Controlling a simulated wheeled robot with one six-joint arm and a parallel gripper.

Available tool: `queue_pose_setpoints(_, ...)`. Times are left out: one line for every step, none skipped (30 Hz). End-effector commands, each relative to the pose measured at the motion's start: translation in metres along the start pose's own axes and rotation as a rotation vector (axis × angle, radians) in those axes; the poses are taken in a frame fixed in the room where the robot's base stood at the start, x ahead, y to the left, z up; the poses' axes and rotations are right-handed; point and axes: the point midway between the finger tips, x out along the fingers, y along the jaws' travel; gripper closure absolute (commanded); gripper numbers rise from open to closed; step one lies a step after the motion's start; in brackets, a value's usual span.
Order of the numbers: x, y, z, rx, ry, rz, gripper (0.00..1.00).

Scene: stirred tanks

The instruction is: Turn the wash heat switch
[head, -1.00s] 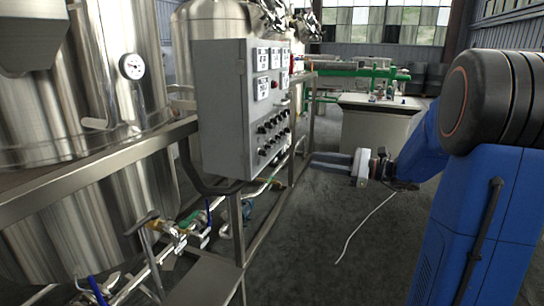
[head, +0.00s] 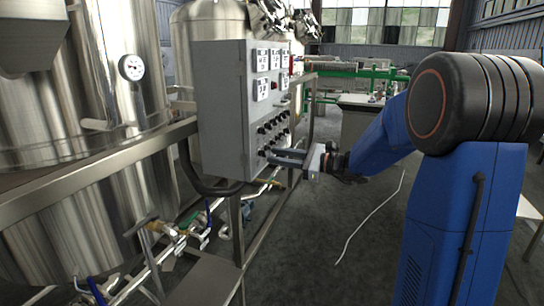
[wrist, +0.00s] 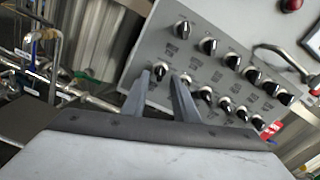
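The grey control panel (head: 222,110) stands at the centre left in the head view, with two rows of black knob switches (head: 272,128) low on its face. In the wrist view the panel (wrist: 155,45) is close and tilted. My gripper (head: 272,154) reaches the lower knob row from the right. In the wrist view my gripper (wrist: 161,76) has its fingers apart, one on each side of the end knob (wrist: 162,70) of the lower row. I cannot tell whether they touch it. The labels are too small to read, so I cannot tell which knob is wash heat.
A red button (wrist: 291,4) and a metal handle (wrist: 285,58) are on the panel. A steel rail (head: 95,168) and pipes with valves (head: 175,230) lie left and below. A steel tank (head: 85,90) stands at left.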

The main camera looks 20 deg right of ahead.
Motion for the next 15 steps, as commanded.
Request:
queue_pose_setpoints(0.007, 0.000, 0.000, 0.000, -0.001, 0.002, 0.73)
queue_pose_setpoints(0.010, 0.000, 0.000, 0.000, -0.001, 0.002, 0.73)
queue_pose_setpoints(0.014, 0.000, 0.000, 0.000, 0.000, 0.002, 0.73)
queue_pose_setpoints(0.017, 0.000, 0.000, 0.000, 0.000, 0.002, 0.73)
queue_pose_setpoints(0.018, 0.000, 0.000, 0.000, 0.000, 0.001, 0.73)
queue_pose_setpoints(0.021, 0.000, 0.000, 0.000, 0.000, 0.001, 0.73)
queue_pose_setpoints(0.022, 0.000, 0.000, 0.000, 0.000, 0.001, 0.73)
queue_pose_setpoints(0.023, 0.000, 0.000, 0.000, 0.000, 0.001, 0.73)
queue_pose_setpoints(0.025, 0.000, 0.000, 0.000, 0.000, 0.001, 0.73)
queue_pose_setpoints(0.025, 0.000, 0.000, 0.000, -0.001, 0.000, 0.73)
queue_pose_setpoints(0.026, 0.000, 0.000, 0.000, 0.000, 0.000, 0.73)
queue_pose_setpoints(0.026, 0.000, 0.000, 0.000, 0.000, 0.000, 0.73)
queue_pose_setpoints(0.026, 0.000, 0.000, 0.000, 0.000, 0.000, 0.73)
queue_pose_setpoints(0.026, 0.000, 0.000, 0.000, 0.000, 0.000, 0.73)
queue_pose_setpoints(0.026, 0.000, 0.000, 0.000, 0.000, 0.000, 0.73)
